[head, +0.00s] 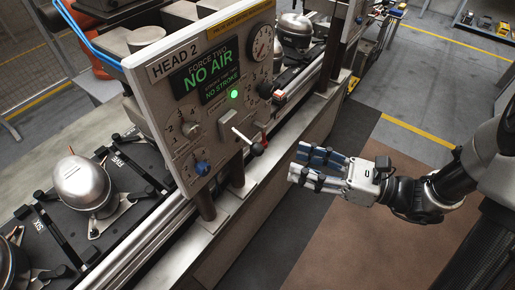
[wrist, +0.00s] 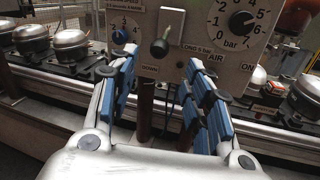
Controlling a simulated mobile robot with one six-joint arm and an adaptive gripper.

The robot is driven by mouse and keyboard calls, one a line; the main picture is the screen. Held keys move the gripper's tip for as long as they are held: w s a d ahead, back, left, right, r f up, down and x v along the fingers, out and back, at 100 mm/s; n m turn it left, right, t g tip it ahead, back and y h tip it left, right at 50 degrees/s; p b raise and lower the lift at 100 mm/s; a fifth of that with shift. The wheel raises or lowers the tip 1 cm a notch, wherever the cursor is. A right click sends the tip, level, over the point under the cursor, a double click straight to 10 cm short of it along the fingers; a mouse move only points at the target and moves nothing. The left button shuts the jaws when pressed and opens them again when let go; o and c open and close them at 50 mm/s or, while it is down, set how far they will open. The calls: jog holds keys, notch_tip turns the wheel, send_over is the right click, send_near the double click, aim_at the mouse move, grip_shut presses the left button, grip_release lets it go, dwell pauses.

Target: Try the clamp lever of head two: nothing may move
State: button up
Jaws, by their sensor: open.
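The head two panel (head: 190,95) reads "HEAD 2", "NO AIR" and "NO STROKE". A lever (head: 244,137) with a pale rod and dark round knob sticks out from its lower part. In the wrist view the dark knob (wrist: 159,48) shows between my fingers, near the "DOWN" label. My gripper (head: 297,162) is open and empty, to the right of the knob in the head view, with a gap between. The wrist view shows its blue-padded fingers (wrist: 160,72) spread to either side of the knob; I see no contact.
A green lamp (head: 234,94) is lit on the panel. A pressure gauge (wrist: 240,22), a blue knob (head: 202,168) and posts are close by. A silver compressor (head: 82,183) sits on a dark pallet (head: 128,222) at the left. Floor is open at the right.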

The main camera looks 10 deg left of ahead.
aim_at(256, 149)
jog(key=a, duration=0.3)
jog(key=w+a+b, duration=0.1)
jog(key=a, duration=0.3)
jog(key=a+b, duration=0.1)
jog(key=a, duration=0.3)
jog(key=shift+w+a, duration=0.2)
jog(key=shift+w, duration=0.1)
jog(key=shift+c, duration=0.2)
grip_shut()
